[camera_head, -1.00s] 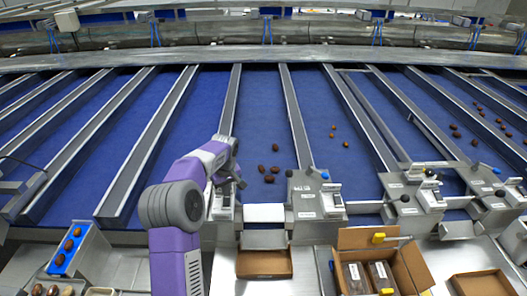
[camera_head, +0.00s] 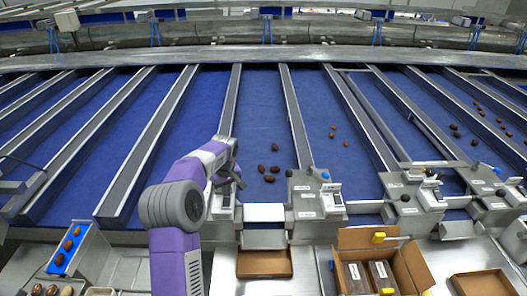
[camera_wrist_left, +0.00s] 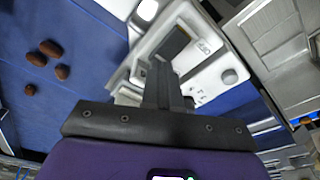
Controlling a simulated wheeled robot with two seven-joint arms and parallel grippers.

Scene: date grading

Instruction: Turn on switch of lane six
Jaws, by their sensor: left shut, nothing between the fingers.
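A pale switch box (camera_head: 223,206) stands at the front end of a lane, with my left gripper (camera_head: 235,181) right at its top. The wrist view shows the white panel (camera_wrist_left: 207,72) of this box, with small dark print and a dark slot or switch part (camera_wrist_left: 173,42) just beyond the fingertips. My left gripper (camera_wrist_left: 162,75) is shut and empty, its fingers over the panel. I cannot tell whether they touch the switch, or its on/off state. A similar switch box (camera_head: 332,197) stands to the right. Lane numbers are not readable. My right gripper is not in view.
Several brown dates lie on the blue belt (camera_head: 262,110) beside the gripper. An empty cardboard tray (camera_head: 264,275) sits below the chute. An open carton (camera_head: 345,238) with packs stands right of it. Metal dividers (camera_head: 292,115) separate the lanes.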

